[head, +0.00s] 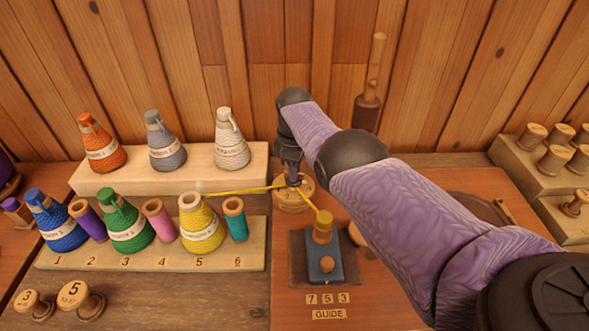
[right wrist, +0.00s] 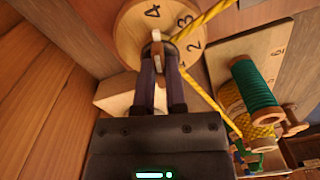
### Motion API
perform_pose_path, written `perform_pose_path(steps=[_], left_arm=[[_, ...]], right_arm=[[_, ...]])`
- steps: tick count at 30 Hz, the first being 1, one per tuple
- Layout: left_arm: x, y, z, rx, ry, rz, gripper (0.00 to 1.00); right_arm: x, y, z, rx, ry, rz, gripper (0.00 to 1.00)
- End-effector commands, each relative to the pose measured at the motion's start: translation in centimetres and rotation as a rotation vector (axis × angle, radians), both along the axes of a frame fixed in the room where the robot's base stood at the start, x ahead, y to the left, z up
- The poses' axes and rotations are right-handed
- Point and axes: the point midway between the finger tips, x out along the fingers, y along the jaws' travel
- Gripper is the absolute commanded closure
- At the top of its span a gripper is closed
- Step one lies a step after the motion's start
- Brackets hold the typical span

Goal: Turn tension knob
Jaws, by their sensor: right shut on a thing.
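The round wooden tension dial (head: 294,200) stands behind the blue guide block, with my right gripper (head: 292,178) over it. In the right wrist view its face (right wrist: 133,30) shows the numbers 4, 3 and 2. My right gripper's fingers (right wrist: 160,58) are shut on the small knob (right wrist: 156,36) at the dial's middle. Yellow thread (head: 245,190) runs from the yellow cone (head: 201,230) to the dial, then down to the guide block (head: 323,258). My fingers partly hide the knob, and its exact pointing direction is hard to tell. My left gripper is not in view.
Orange, grey and white cones stand on the rear step (head: 190,184). Coloured cones and spools stand on the numbered front rack (head: 150,262). Numbered wooden knobs (head: 78,298) are at front left. Wooden pegs stand on a stepped block (head: 520,163) at right. A plank wall closes the back.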

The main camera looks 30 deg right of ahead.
Motion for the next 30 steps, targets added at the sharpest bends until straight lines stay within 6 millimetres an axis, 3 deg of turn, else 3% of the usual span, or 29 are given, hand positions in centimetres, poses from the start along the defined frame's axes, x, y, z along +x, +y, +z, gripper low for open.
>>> perform_pose_path(steps=[20,21,26,30], left_arm=[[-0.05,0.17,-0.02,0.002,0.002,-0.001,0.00],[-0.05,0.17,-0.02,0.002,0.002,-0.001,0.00],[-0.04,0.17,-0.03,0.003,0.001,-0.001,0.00],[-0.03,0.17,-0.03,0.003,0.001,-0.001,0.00]], right_arm=[[0.07,0.00,0.06,0.000,-0.003,0.060,1.00],[0.07,0.00,0.06,0.000,-0.003,0.060,0.83],[0.05,-0.01,0.05,0.001,-0.002,0.059,0.50],[0.03,-0.01,0.03,0.000,-0.001,0.059,0.50]])
